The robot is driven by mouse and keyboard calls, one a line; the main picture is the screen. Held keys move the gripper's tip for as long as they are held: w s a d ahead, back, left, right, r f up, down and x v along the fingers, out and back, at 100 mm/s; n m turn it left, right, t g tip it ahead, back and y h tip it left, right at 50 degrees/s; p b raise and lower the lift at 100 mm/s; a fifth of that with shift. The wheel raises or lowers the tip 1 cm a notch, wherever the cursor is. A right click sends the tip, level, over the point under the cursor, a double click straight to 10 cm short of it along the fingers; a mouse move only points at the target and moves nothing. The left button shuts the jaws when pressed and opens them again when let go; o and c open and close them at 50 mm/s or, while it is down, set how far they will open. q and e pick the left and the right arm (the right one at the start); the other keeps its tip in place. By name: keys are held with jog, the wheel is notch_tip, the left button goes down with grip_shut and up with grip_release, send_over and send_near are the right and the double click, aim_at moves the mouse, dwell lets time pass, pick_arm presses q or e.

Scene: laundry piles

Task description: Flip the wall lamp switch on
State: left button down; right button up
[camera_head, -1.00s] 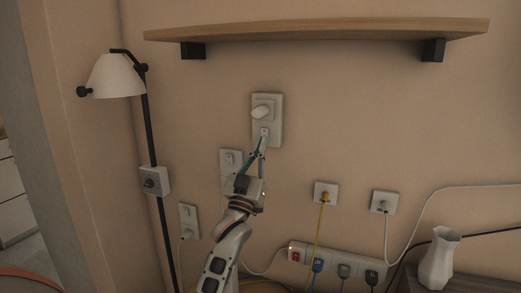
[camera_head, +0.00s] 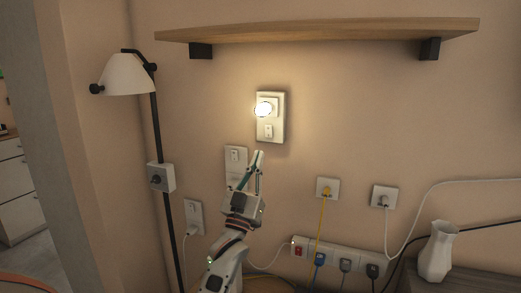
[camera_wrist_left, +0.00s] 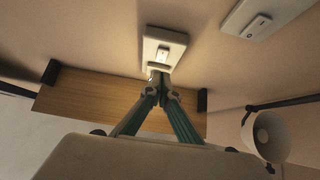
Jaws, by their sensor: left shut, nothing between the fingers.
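The wall lamp (camera_head: 277,98) is a pale plate on the wall, and its round bulb (camera_head: 263,110) glows brightly. Its small switch (camera_head: 268,131) sits on the plate just below the bulb. My left gripper (camera_head: 258,154) is shut and empty, with its fingertips below the plate and apart from the switch in the head view. My right gripper is not in view.
A wooden shelf (camera_head: 320,30) is above. Another switch plate (camera_head: 236,156) is beside my left gripper. A floor lamp (camera_head: 128,76) with a dial box (camera_head: 160,177) stands left. Sockets, a power strip (camera_head: 333,258) with cords and a white vase (camera_head: 438,252) are lower right.

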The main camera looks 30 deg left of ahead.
pick_arm(q)
jog(key=s+f, duration=0.3)
jog(key=f, duration=0.2)
jog(key=shift+s+d+f+b, duration=0.2)
jog(key=shift+d+f+b, duration=0.05)
jog(key=shift+d+b, duration=0.1)
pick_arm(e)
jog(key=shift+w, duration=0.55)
